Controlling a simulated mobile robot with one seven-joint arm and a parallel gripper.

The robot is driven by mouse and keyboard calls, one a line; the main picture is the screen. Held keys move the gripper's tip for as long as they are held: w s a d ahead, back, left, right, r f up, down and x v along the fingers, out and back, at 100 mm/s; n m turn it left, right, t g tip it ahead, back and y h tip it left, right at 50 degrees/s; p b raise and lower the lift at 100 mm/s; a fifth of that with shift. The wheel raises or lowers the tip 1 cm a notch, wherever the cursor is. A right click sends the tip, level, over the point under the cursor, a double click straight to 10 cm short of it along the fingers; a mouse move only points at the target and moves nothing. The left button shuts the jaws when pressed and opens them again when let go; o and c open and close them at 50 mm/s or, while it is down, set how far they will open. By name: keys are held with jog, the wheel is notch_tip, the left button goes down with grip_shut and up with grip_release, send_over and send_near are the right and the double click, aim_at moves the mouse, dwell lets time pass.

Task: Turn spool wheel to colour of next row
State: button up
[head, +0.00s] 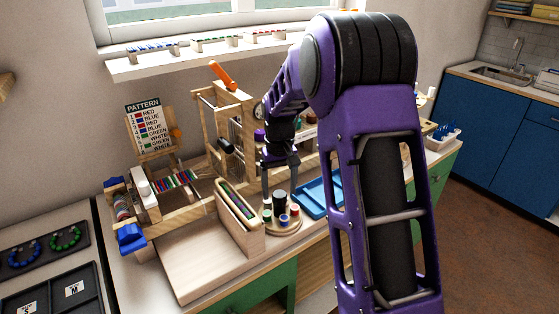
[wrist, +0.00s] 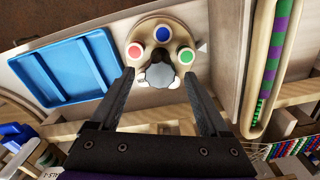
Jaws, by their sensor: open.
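The spool wheel (head: 284,229) is a round wooden disc on the bench. In the wrist view the wheel (wrist: 150,28) carries a blue spool (wrist: 162,34) at the top, a red spool (wrist: 134,50) at left, a green one (wrist: 187,56) at right, and a white one (wrist: 173,83) partly hidden behind the grey knob (wrist: 158,75). A small pale pointer (wrist: 202,46) sits at the wheel's right edge. My gripper (wrist: 158,74) is open, its fingers on either side of the knob with gaps. The pattern board (head: 143,111) lists red, blue, green and white rows.
A blue tray (head: 318,202) lies right of the wheel; a long wooden holder (head: 240,226) with a purple and green strip stands close at left. The bead loom (head: 163,213) and a wooden frame (head: 227,130) stand behind. The front-left board (head: 200,262) is bare.

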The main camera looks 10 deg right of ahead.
notch_tip(320, 180, up, 16)
jog(key=p, duration=0.1)
jog(key=shift+p, duration=0.35)
jog(key=shift+r, duration=0.1)
